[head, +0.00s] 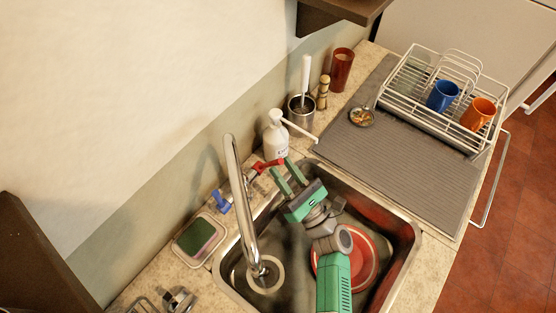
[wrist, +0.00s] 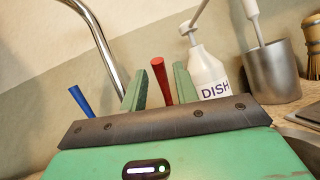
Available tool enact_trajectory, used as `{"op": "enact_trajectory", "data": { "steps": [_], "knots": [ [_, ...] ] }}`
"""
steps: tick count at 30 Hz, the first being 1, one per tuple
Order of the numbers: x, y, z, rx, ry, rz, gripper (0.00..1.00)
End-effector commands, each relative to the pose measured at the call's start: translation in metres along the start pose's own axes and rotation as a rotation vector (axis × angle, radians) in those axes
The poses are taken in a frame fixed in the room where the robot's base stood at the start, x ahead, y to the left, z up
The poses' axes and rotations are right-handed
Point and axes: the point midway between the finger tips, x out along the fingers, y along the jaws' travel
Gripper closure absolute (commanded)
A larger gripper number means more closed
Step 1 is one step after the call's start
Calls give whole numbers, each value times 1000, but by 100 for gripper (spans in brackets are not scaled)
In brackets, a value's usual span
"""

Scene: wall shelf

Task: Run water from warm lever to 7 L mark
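The red lever (head: 268,164) stands at the back rim of the sink, right of the chrome spout (head: 240,195). The blue lever (head: 221,201) is left of the spout. My gripper (head: 279,166) is over the sink's back edge with its two green fingers apart. In the wrist view the red lever (wrist: 160,80) shows between the fingers, with gaps on both sides; whether it is within their reach in depth is unclear. The metal sink (head: 405,243) holds a red round dish (head: 367,268), partly hidden by my arm. I cannot make out a litre mark or a water stream.
A white soap bottle (head: 276,138) stands close behind the red lever. A metal cup with a brush (head: 301,118) is further right. A sponge in a dish (head: 199,238) lies left of the sink. A rack with mugs (head: 442,96) stands on the grey mat (head: 400,160).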

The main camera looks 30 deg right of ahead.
Motion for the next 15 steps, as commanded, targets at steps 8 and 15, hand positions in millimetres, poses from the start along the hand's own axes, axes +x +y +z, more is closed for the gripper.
{"op": "enact_trajectory", "data": {
  "steps": [8,15],
  "knots": [
    [-68,8,41,-1,2,-3,70],
    [-100,12,56,0,0,0,70]
  ]
}}
